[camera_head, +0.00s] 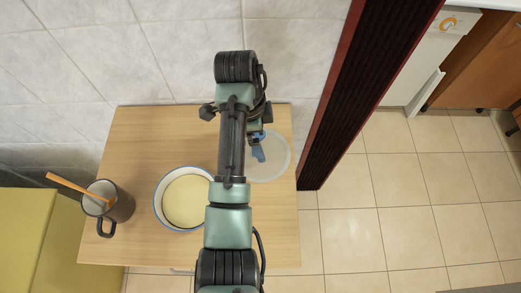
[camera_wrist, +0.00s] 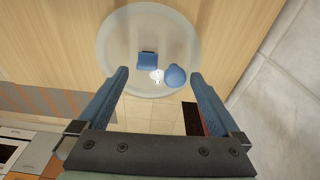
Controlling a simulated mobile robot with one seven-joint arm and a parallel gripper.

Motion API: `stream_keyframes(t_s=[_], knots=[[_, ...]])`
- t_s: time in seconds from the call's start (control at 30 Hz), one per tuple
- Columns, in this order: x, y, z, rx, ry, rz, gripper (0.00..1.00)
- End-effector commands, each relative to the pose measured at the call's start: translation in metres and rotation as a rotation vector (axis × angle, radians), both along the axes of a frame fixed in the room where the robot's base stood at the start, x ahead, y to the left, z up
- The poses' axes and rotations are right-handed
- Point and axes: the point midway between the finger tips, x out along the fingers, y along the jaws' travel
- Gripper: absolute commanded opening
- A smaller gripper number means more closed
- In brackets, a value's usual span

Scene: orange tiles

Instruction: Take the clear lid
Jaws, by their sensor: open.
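The clear lid (camera_head: 279,167) is a round, translucent disc at the right side of the wooden table, partly hidden by my arm in the head view. In the wrist view the clear lid (camera_wrist: 118,42) lies ahead of my gripper (camera_wrist: 157,73), its near edge by the fingertips and reaching to the table edge. My gripper is open, with its two blue fingers apart and nothing held between them. A blue block-like shape (camera_wrist: 147,61) and a rounded blue shape (camera_wrist: 175,76) show within the lid's outline; I cannot tell whether they are on or under it.
A white bowl with a blue rim (camera_head: 159,213) and pale yellow contents stands left of my arm. A dark mug (camera_head: 122,207) with an orange stick is at the table's left. A wall runs behind the table (camera_head: 150,150); a dark red-edged panel (camera_head: 355,80) stands at its right.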

Motion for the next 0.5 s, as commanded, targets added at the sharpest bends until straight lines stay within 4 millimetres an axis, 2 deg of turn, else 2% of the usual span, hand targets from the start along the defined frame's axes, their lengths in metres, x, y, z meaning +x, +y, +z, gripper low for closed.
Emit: stream_keyframes(t_s=[0.17,0.5], knots=[[0.0001,-0.0001,0.0001,0.0,-0.001,-0.001,0.98],[0.0003,0.0,0.0005,0.0,-0.001,0.0,0.37]])
